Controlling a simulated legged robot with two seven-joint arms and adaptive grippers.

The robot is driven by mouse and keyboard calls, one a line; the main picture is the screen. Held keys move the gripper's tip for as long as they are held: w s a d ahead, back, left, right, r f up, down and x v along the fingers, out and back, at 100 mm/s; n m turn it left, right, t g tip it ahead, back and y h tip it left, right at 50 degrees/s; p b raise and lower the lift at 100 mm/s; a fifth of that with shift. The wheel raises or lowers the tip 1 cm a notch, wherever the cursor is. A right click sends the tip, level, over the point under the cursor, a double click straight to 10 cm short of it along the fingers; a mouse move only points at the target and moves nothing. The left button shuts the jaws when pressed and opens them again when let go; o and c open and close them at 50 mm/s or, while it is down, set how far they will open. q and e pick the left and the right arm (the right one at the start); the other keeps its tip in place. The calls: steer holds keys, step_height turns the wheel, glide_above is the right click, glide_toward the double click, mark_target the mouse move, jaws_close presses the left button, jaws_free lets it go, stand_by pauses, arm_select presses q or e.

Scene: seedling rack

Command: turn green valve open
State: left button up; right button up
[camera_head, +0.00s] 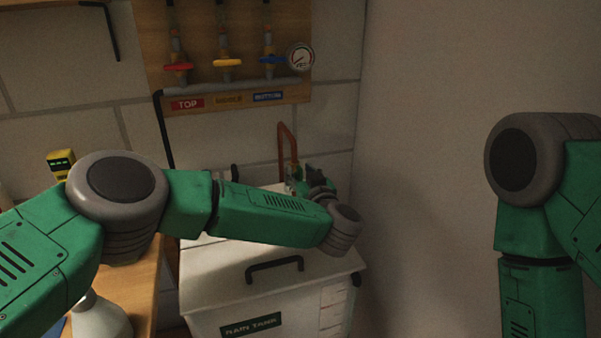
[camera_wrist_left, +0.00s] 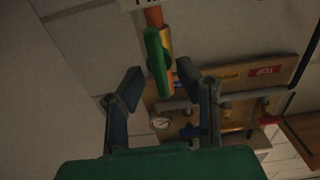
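The green valve's lever (camera_wrist_left: 158,62) shows in the left wrist view, in front of a copper and brass pipe (camera_wrist_left: 154,17), and its long side runs along that pipe. In the head view only a small green part (camera_head: 292,186) shows at the foot of the red-brown pipe (camera_head: 287,143), mostly hidden by my gripper. My left gripper (camera_wrist_left: 160,68) is open, with one finger on each side of the lever in the picture. I see no clear contact. In the head view my left gripper (camera_head: 306,174) is above the tank. My right gripper is out of view.
A white rain tank (camera_head: 215,283) with a black lid handle (camera_head: 274,264) stands below my left arm. A wooden board (camera_head: 155,52) carries red, yellow and blue valves and a gauge (camera_head: 300,57). A white bottle (camera_head: 100,318) stands at lower left. Bare wall lies to the right.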

arm_select(q)
steer(key=shift+s, duration=0.25)
steer(key=v, duration=1)
steer(key=shift+s+d, duration=0.15)
steer(key=shift+d, duration=0.05)
steer(key=shift+s+d, duration=0.15)
steer(key=shift+s, duration=0.4)
